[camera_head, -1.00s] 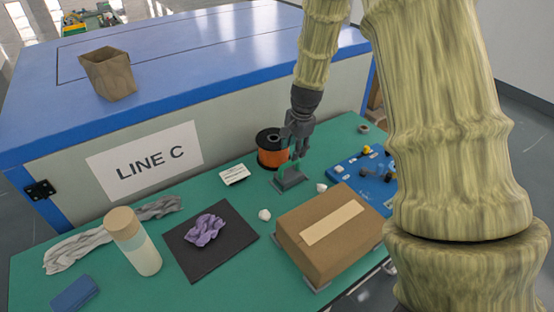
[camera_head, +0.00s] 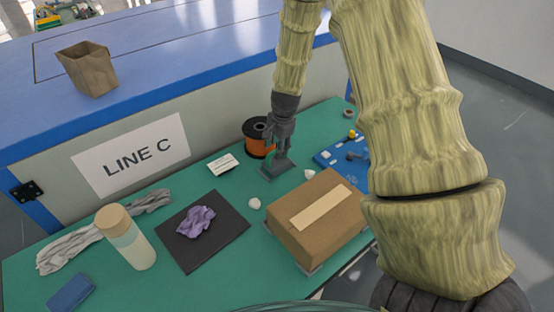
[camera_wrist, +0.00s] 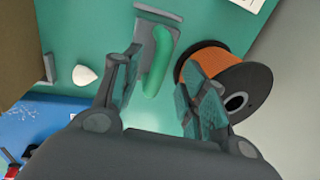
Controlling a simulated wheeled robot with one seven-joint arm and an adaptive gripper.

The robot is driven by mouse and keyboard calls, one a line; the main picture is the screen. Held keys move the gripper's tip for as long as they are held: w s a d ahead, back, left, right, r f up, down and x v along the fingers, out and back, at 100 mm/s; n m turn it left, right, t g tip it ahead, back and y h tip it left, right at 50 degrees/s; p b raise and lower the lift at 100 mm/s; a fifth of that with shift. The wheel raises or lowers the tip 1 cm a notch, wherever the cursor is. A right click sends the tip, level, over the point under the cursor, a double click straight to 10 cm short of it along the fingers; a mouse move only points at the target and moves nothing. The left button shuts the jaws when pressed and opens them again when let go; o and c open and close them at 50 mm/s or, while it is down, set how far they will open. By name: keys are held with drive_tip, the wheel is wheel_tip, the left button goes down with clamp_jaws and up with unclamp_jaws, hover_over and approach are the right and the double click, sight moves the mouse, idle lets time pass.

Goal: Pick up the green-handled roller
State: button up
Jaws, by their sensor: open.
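The green-handled roller shows in the wrist view as a curved green handle (camera_wrist: 158,62) over a flat grey part. In the head view its grey part (camera_head: 278,170) lies on the green table, and my gripper hides much of the handle. My gripper (camera_head: 277,148) points down just above it. In the wrist view my gripper (camera_wrist: 162,68) is open, with the handle showing between its fingers, nearer the left one. I cannot tell whether a finger touches it.
An orange spool (camera_head: 257,139) with black flanges stands close beside my gripper and shows behind the right finger in the wrist view (camera_wrist: 218,66). A cardboard box (camera_head: 318,220), a white lump (camera_head: 254,204), a white card (camera_head: 222,164) and a blue board (camera_head: 330,157) are near.

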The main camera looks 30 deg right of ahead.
sight(275, 167)
drive_tip(key=shift+w+d+f+p, duration=0.1)
drive_tip(key=shift+w+f+p, duration=0.15)
drive_tip(key=shift+f, duration=0.75)
drive_tip(key=shift+w+f+p, duration=0.15)
drive_tip(key=shift+f+p, duration=0.15)
drive_tip(key=shift+f, duration=0.7)
clamp_jaws()
